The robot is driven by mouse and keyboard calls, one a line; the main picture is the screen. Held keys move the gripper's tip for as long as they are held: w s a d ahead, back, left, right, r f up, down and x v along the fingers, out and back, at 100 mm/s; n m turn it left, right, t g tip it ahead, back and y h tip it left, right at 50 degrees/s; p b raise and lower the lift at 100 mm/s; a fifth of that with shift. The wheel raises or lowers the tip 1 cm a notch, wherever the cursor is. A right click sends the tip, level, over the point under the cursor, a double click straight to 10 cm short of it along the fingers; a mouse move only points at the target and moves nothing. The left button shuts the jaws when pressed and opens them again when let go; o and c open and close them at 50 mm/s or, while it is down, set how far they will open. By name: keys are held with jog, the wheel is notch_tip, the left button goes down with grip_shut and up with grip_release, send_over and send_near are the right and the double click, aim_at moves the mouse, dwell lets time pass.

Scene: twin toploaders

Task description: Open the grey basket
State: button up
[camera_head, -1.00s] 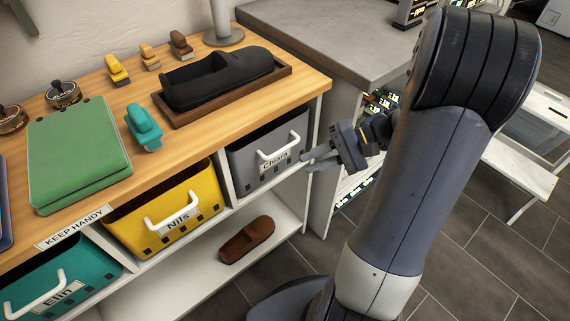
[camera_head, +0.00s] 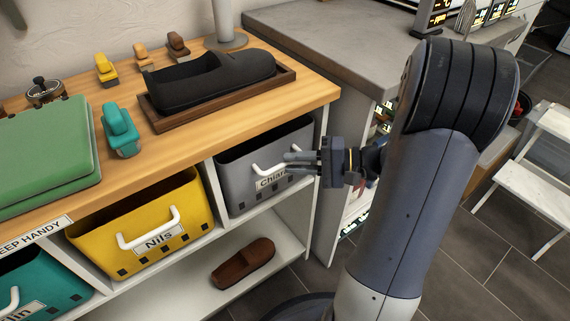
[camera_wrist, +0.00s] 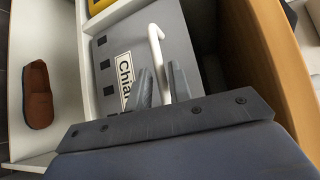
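The grey basket (camera_head: 236,182), labelled "Chiara", sits in the right compartment under the wooden top, its front near the shelf's front edge. Its white handle (camera_head: 260,171) is on the front face. My gripper (camera_head: 287,163) is at the right part of this handle, fingers pointing left toward the basket. In the wrist view the fingers of my gripper (camera_wrist: 160,78) are apart, and the white handle (camera_wrist: 156,42) runs down toward the gap between them. I cannot tell whether either finger touches it. The grey basket front (camera_wrist: 120,47) fills the middle there.
A yellow basket (camera_head: 190,212) labelled "Nils" is left of the grey one, with a teal basket (camera_head: 40,285) farther left. A brown shoe (camera_head: 243,262) lies on the lower shelf. A grey counter (camera_head: 330,35) stands close on the right. A black shoe (camera_head: 215,80) sits in a tray above.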

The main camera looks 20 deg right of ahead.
jog(key=shift+x, duration=1.4)
jog(key=shift+c, duration=0.6)
grip_shut()
